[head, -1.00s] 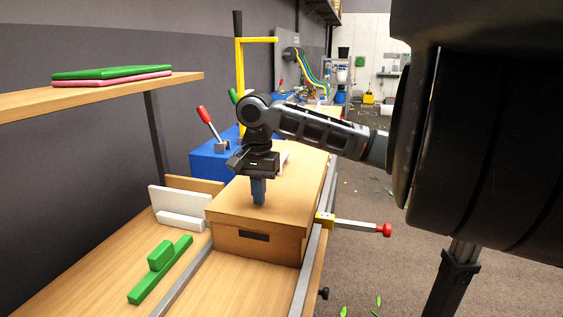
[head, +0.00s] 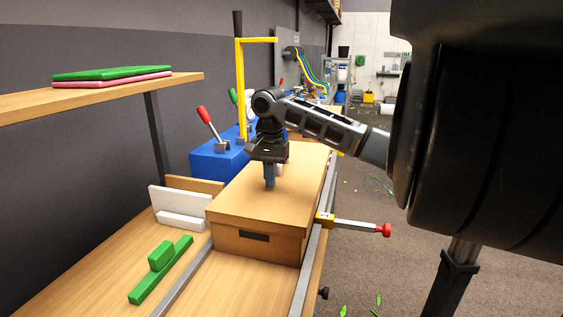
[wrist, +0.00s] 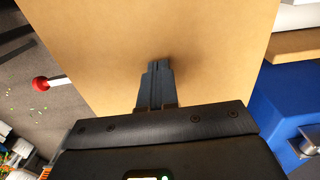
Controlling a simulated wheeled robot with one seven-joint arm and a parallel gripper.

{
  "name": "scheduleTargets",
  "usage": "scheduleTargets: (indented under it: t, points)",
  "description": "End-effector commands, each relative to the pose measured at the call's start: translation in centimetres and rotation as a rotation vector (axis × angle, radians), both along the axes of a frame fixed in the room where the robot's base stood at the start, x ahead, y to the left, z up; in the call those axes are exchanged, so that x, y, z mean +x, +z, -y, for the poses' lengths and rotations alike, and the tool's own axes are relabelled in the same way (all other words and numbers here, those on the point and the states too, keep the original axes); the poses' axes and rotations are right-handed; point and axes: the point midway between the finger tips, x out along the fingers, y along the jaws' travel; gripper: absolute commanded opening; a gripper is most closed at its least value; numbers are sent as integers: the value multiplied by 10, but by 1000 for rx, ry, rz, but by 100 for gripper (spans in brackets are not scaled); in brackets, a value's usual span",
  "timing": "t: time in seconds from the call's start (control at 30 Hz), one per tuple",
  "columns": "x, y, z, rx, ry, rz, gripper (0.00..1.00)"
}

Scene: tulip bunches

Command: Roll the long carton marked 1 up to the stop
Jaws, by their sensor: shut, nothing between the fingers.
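A long brown carton (head: 262,212) lies between two metal rails on the wooden bench, with a dark slot on its near end. No number 1 is readable on it. My gripper (head: 269,184) is shut and empty, pointing down at the carton's top. In the wrist view its fingertips (wrist: 158,65) are over the carton's plain top (wrist: 105,45); I cannot tell whether they touch it. My arm partly hides the carton's far end.
A blue box (head: 213,163) with a red-handled lever and a yellow post stands behind left of the carton. White blocks (head: 180,208) and a green stepped piece (head: 160,268) lie left. A shelf (head: 110,93) overhangs at left. The bench in front of the carton is bare.

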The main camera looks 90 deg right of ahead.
Motion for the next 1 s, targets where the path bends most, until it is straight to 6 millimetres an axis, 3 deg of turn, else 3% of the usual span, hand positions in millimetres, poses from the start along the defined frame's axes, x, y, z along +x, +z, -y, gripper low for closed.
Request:
scheduleTargets:
  t: [1.0]
  points:
    - [-21, 0, 90, 0, -1, 1, 0]
